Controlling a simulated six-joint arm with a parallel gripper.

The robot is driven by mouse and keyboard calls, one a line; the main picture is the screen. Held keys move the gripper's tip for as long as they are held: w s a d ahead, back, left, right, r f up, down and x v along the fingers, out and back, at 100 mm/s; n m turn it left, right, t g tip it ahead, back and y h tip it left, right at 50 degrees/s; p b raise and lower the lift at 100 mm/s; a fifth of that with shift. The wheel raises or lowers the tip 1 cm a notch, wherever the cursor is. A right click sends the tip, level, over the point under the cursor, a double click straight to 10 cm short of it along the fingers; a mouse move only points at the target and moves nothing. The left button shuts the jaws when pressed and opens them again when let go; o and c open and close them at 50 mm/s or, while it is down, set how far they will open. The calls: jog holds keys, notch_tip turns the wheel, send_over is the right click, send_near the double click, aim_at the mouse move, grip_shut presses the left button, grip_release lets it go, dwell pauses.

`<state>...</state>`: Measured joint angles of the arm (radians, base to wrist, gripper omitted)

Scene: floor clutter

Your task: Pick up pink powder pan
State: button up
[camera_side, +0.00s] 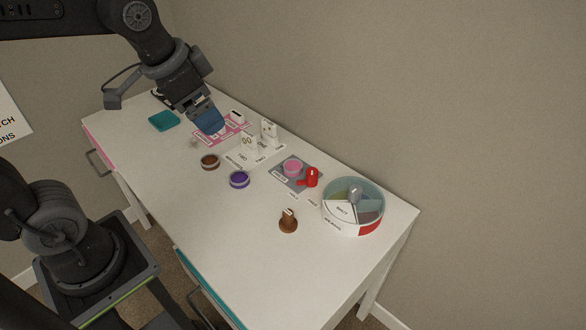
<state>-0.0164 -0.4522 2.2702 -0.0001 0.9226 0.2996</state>
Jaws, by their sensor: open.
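The pink powder pan (292,168) is a small round pink pan. It lies on a grey mat (279,176) right of the table's middle, just left of a red object. My gripper (208,124) has blue fingers pointing down over the pink mat at the far left part of the table. It is open, and the pan is well to its right and nearer the camera. No object shows between the fingers, though the fingertips are small in this view.
A brown pan (210,161) and purple pan (239,179) lie in front. White standing cards (250,142), a red object (311,177), a round divided container (353,206), a brown knob-like piece (288,221) and a teal block (164,120) stand around. The table's front is clear.

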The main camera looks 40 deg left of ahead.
jog(key=w+a+f+m+g, duration=0.1)
jog(key=w+f+m+g, duration=0.15)
jog(key=w+m, duration=0.7)
jog(key=m+g, duration=0.2)
jog(key=m, duration=0.3)
send_over(298, 169)
notch_tip(298, 169, down, 28)
jog(key=shift+r, duration=0.2)
jog(key=shift+a+f, duration=0.1)
jog(key=shift+f, duration=2.8)
jog(key=c, duration=1)
jog(key=shift+r, duration=0.15)
